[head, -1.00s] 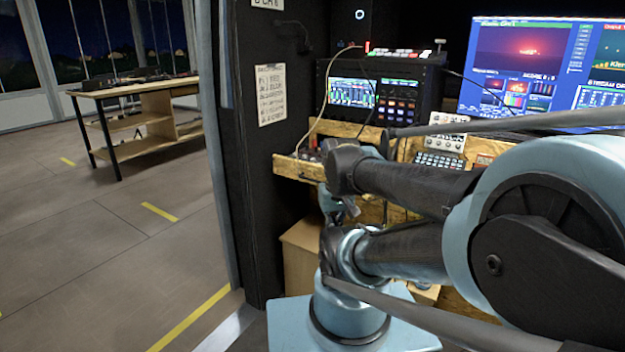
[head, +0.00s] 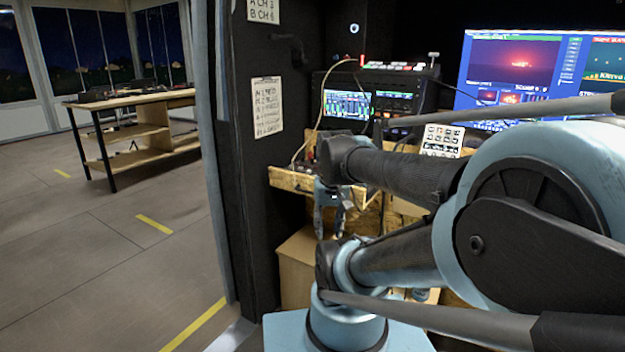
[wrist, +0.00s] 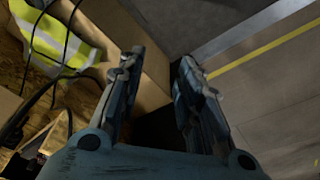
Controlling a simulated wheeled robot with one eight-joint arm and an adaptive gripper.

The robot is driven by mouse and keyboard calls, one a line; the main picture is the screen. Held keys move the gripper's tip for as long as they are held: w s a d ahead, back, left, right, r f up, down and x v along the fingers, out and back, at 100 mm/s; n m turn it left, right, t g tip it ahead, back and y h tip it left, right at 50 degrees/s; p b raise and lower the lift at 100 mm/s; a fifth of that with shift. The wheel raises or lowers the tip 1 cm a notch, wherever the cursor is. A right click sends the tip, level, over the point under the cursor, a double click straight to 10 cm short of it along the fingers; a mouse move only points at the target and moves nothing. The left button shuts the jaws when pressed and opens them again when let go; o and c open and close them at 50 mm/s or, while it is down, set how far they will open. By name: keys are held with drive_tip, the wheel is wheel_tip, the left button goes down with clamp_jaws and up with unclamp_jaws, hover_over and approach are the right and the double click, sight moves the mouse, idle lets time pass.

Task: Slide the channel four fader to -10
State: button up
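I cannot make out the channel four fader in either view. Dark gear sits on the small wooden pull-out shelf (head: 290,180) in the head view, but my arm covers much of it and it is too small to read. My gripper (head: 329,233) hangs fingers-down in front of and below the shelf edge. In the wrist view my gripper (wrist: 157,68) is open, with a clear gap between the fingers and nothing held. A pale box-like surface and dark floor lie beyond the fingertips.
A rack unit with screens (head: 348,104) and a switcher (head: 395,67) stand behind the shelf. A white button panel (head: 441,141) is to their right. A cable (head: 322,105) runs down to the shelf. A hi-vis vest (wrist: 50,40) and cables lie left in the wrist view.

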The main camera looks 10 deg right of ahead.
drive_tip(key=w+r+m+g, duration=0.1)
drive_tip(key=w+r+m, duration=0.3)
drive_tip(key=w+r, duration=1)
drive_tip(key=w+d+r+m+g, duration=0.1)
drive_tip(key=w+r+m, duration=0.15)
drive_tip(key=w, duration=0.75)
drive_tip(key=w+d+r+m, duration=0.1)
drive_tip(key=w+d+r, duration=0.15)
drive_tip(key=w, duration=0.75)
drive_tip(key=f, duration=1.6)
drive_tip(key=shift+a+f, duration=0.1)
drive_tip(key=shift+a, duration=0.3)
clamp_jaws()
